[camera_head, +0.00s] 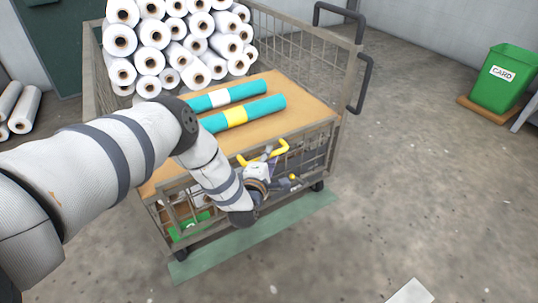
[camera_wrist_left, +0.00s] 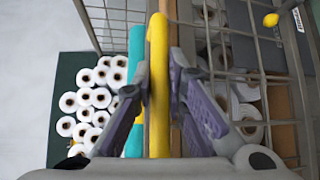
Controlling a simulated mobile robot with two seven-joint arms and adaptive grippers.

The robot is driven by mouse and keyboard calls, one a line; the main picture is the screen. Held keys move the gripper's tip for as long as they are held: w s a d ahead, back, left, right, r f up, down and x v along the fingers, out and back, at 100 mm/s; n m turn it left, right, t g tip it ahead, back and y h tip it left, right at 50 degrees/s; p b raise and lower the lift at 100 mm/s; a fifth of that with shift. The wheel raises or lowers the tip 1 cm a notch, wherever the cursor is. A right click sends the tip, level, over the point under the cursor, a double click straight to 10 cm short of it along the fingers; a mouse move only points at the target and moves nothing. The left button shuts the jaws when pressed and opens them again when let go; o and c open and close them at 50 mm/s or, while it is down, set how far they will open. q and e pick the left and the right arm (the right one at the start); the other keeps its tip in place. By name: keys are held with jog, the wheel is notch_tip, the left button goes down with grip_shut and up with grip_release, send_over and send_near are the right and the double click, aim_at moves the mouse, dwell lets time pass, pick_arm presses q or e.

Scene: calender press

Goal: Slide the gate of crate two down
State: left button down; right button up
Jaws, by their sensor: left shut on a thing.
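The cage cart, seemingly the crate (camera_head: 330,133), has wire mesh sides and a wooden deck. A yellow handle (camera_head: 283,147) stands at its front edge, near deck level; I take it as the gate's handle. My left gripper (camera_head: 265,157) reaches it from the front. In the left wrist view the yellow bar (camera_wrist_left: 158,40) runs between the two fingers (camera_wrist_left: 158,85), which are shut on it. My wrist hides much of the front mesh, so the gate's outline and height are unclear. No number is readable. My right gripper is not in view.
Two teal rolls (camera_head: 265,105) with white and yellow bands lie on the deck. Stacked white rolls (camera_head: 155,35) fill the back. A green bin (camera_head: 505,85) marked CARD stands far right. A green strip (camera_head: 290,222) lies on the floor before the cart. Floor to the right is mostly clear.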

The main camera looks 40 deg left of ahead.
pick_arm(q)
jog(key=c, duration=1.6)
grip_release()
jog(key=v, duration=1.2)
